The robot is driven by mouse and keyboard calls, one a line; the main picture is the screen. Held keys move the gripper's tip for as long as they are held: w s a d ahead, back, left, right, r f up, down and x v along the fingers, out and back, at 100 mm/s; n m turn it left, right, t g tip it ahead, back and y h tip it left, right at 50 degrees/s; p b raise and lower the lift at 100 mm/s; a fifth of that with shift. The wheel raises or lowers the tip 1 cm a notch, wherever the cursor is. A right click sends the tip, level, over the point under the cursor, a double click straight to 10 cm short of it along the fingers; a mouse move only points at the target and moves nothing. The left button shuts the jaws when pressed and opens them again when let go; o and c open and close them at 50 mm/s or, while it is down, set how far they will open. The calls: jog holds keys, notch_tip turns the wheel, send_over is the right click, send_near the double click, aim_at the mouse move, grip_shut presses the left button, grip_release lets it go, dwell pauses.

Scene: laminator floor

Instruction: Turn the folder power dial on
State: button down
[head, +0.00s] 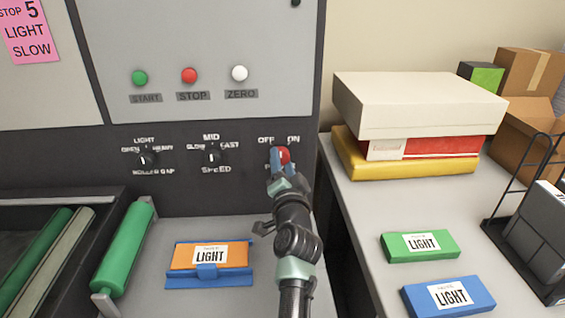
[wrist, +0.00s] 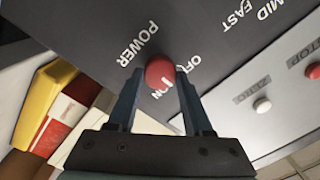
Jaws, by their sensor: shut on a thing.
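The power dial is a red round knob (head: 285,154) on the dark lower strip of the machine panel, under the OFF and ON labels. In the wrist view the same dial (wrist: 160,71) sits between my two fingertips, with POWER printed on one side and OFF and ON on the other. My gripper (head: 279,160) reaches up to the panel and is shut on the dial. In the wrist view my gripper (wrist: 161,77) has one blue finger on each side of the knob. No pointer mark on the dial shows, so I cannot tell its setting.
Left of the dial are the speed knob (head: 212,157) and roller gap knob (head: 147,160). Above are green start (head: 139,78), red stop (head: 189,75) and white zero (head: 239,73) buttons. An orange packet in a blue holder (head: 207,283) lies below. Stacked boxes (head: 415,108) stand right.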

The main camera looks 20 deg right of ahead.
jog(key=shift+a+f+m+h+p, duration=0.15)
jog(key=shift+m+p, duration=0.4)
jog(key=shift+m, duration=1.95)
jog(key=shift+d+r+m+h+p, duration=0.15)
jog(key=shift+m+p, duration=0.35)
jog(key=shift+m, duration=2)
jog(key=shift+f, duration=0.1)
jog(key=shift+c, duration=1.5)
grip_release()
jog(key=p+v, duration=0.5)
jog(key=v, duration=0.8)
jog(key=shift+p, duration=0.3)
